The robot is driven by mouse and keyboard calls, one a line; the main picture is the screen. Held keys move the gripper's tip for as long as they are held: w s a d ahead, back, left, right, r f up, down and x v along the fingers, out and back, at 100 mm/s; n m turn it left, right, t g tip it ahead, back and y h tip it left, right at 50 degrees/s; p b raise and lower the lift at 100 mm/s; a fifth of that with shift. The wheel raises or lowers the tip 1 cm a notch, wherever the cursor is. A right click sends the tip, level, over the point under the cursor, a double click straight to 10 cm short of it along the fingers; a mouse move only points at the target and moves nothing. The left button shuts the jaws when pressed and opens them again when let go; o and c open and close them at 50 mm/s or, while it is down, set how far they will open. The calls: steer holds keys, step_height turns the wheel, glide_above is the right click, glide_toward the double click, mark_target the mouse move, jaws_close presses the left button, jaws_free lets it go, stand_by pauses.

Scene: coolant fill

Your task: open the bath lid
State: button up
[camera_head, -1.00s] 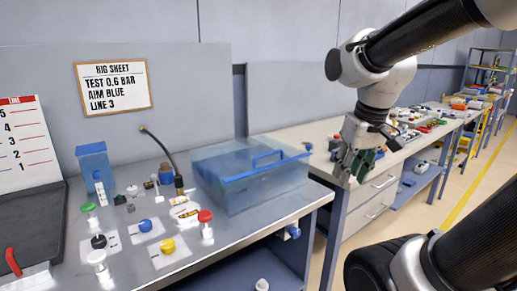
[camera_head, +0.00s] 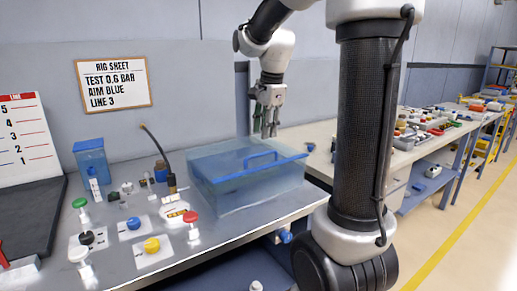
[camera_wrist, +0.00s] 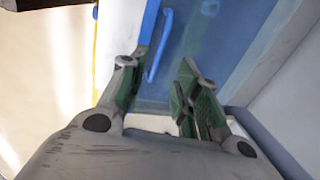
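The bath (camera_head: 243,188) is a translucent blue box on the steel bench in the head view. Its lid (camera_head: 225,160) lies shut on top, with a blue bar handle (camera_head: 262,157) and a blue front edge strip. In the wrist view the blue handle (camera_wrist: 159,45) shows beyond my fingers, over the blue lid (camera_wrist: 205,50). My gripper (camera_head: 264,122) hangs pointing down above the back right part of the bath, apart from the handle. In the wrist view my gripper (camera_wrist: 160,80) has its green-padded fingers spread with nothing between them.
Left of the bath stand coloured knobs and valves, such as a red one (camera_head: 190,216) and a yellow one (camera_head: 152,245), and a black hose (camera_head: 157,148). A blue container (camera_head: 91,160) stands near the wall. A second bench (camera_head: 400,155) with parts is at right.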

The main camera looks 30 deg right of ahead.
mark_target(263, 154)
steer(key=f, duration=0.3)
steer(key=w+f, duration=0.1)
steer(key=f, duration=0.3)
steer(key=shift+w+f, duration=0.2)
steer(key=shift+f, duration=0.05)
jaws_close()
